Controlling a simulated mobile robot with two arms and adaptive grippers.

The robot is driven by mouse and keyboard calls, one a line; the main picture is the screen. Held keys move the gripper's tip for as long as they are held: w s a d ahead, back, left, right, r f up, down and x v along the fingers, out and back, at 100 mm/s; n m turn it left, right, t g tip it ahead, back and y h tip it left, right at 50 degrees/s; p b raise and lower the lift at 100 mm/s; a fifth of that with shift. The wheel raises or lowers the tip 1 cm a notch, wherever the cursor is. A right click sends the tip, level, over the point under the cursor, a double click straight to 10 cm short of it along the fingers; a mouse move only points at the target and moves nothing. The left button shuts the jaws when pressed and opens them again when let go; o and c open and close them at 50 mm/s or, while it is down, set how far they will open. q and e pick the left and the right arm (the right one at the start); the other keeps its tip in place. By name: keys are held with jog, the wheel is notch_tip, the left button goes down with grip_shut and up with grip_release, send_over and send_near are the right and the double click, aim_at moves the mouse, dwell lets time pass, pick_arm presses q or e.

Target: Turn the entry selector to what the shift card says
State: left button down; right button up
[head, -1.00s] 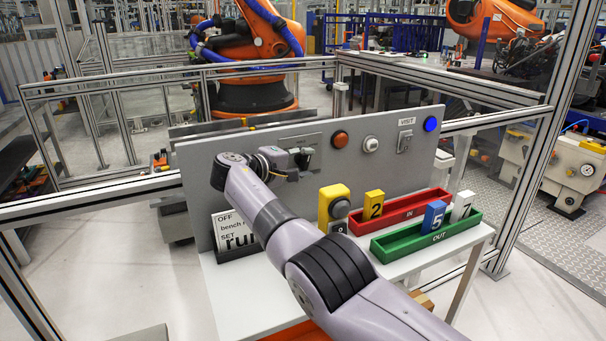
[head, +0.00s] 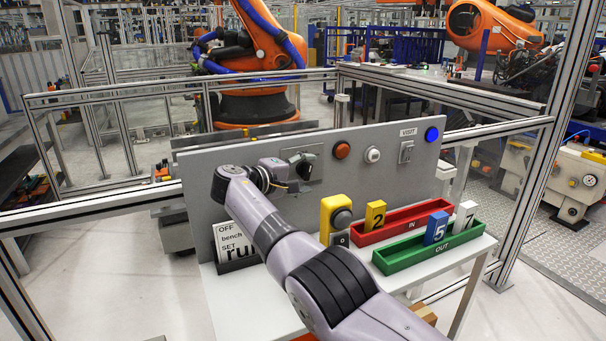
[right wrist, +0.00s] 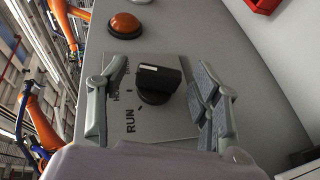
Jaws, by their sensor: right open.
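The entry selector (head: 304,163) is a dark knob on a metal plate on the grey panel. In the right wrist view the knob (right wrist: 157,80) lies between my right gripper's spread fingers (right wrist: 165,95), with gaps on both sides. The plate reads RUN, and another label is partly hidden by a finger. The knob's bar lies across this view; I cannot tell its setting for sure. In the head view my right gripper (head: 289,175) is at the selector's lower left.
An orange button (head: 342,150), a white button (head: 372,155), a VISIT switch (head: 406,152) and a blue lamp (head: 431,134) are right of the selector. A yellow button box (head: 331,215), red IN tray (head: 381,231) and green OUT tray (head: 400,262) with numbered blocks stand below.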

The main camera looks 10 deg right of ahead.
jog(key=v, duration=0.7)
jog(key=shift+a, duration=0.15)
jog(key=shift+s, duration=0.15)
